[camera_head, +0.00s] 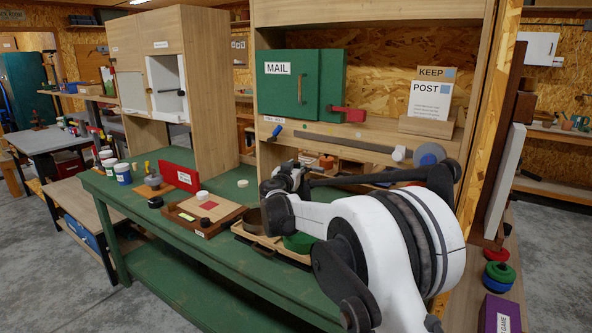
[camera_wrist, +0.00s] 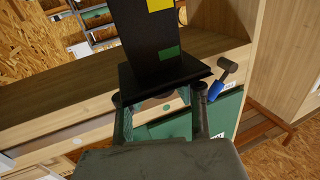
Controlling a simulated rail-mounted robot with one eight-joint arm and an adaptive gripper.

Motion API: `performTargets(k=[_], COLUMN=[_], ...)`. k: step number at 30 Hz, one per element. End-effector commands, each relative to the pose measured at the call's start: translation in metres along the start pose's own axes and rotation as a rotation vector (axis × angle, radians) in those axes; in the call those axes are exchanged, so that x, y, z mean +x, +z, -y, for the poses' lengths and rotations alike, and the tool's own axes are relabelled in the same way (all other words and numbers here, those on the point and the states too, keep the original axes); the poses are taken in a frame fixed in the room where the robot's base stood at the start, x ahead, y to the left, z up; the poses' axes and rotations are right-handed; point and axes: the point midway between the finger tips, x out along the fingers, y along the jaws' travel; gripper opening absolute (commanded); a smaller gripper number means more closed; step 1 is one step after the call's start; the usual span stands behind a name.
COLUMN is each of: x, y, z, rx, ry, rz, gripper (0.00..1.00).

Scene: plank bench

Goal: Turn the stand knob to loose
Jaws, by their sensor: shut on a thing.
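In the wrist view a black stand (camera_wrist: 156,42) with a wide dark plate rises in front of my gripper (camera_wrist: 160,108). The stand has a yellow patch near its top and a green patch lower down. My two fingers stand apart at the near side of the plate and are shut on what appears to be the stand knob. The knob itself is hidden, so its turn cannot be read. In the head view my gripper (camera_head: 287,180) is over the back of the green bench (camera_head: 228,258), and my arm hides much around it.
A green MAIL cabinet (camera_head: 290,84) stands on the shelf above, with a blue-handled lever (camera_head: 278,131) below it. A POST sign (camera_head: 431,100) stands to the right.

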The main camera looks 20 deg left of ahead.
Motion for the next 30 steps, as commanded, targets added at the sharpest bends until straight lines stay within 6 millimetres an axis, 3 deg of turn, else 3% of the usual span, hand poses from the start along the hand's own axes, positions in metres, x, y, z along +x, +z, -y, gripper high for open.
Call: performTargets(k=[30], x=[0.0032], y=[0.0012], z=[-0.0039], rx=[0.000], ry=[-0.951], rz=[0.037], gripper=[0.00])
